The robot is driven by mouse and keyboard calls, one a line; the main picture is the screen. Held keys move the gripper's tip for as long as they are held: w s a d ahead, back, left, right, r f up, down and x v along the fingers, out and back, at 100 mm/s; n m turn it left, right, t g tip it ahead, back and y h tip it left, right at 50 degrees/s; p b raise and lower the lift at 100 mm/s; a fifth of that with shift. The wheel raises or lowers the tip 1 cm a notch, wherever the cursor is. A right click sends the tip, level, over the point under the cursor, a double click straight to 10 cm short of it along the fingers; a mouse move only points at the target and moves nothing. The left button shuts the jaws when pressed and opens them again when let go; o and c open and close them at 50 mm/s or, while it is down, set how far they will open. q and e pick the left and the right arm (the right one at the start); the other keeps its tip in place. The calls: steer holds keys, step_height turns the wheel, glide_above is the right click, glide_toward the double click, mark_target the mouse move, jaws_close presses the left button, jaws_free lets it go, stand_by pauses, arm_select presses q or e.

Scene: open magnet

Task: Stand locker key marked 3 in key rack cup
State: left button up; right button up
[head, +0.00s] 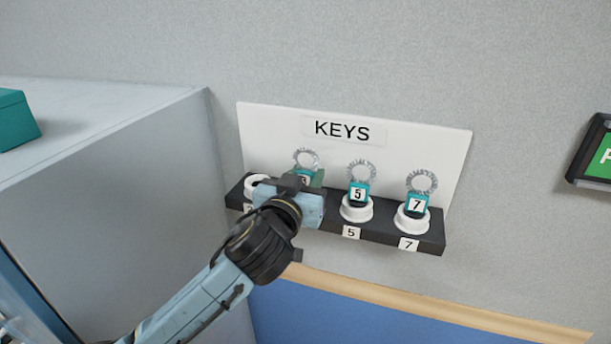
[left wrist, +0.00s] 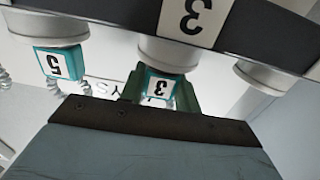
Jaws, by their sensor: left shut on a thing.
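The locker key marked 3 (head: 303,179) has a teal tag and a coiled ring and stands roughly upright at the key rack. My left gripper (head: 304,184) is shut on it, with green fingers on both sides of the tag. The left wrist view is upside down and shows the tag (left wrist: 159,88) between the fingers, right at the rim of the white cup labelled 3 (left wrist: 168,54). The key's lower end is hidden, so I cannot tell how deep it sits. In the head view my gripper hides this cup. My right gripper is not in view.
Keys 5 (head: 359,193) and 7 (head: 417,205) stand in white cups to the right on the dark shelf (head: 378,232). An empty-looking cup (head: 256,187) is at the left end. A white KEYS panel (head: 425,145) stands close behind. A grey cabinet (head: 150,200) is at left.

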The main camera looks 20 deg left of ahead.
arm_select(q)
steer(key=o, duration=1)
steer(key=shift+o, duration=0.2)
steer(key=shift+s+f, duration=0.1)
steer(key=shift+s, duration=0.05)
steer(key=s, duration=1.3)
steer(key=shift+a, duration=0.3)
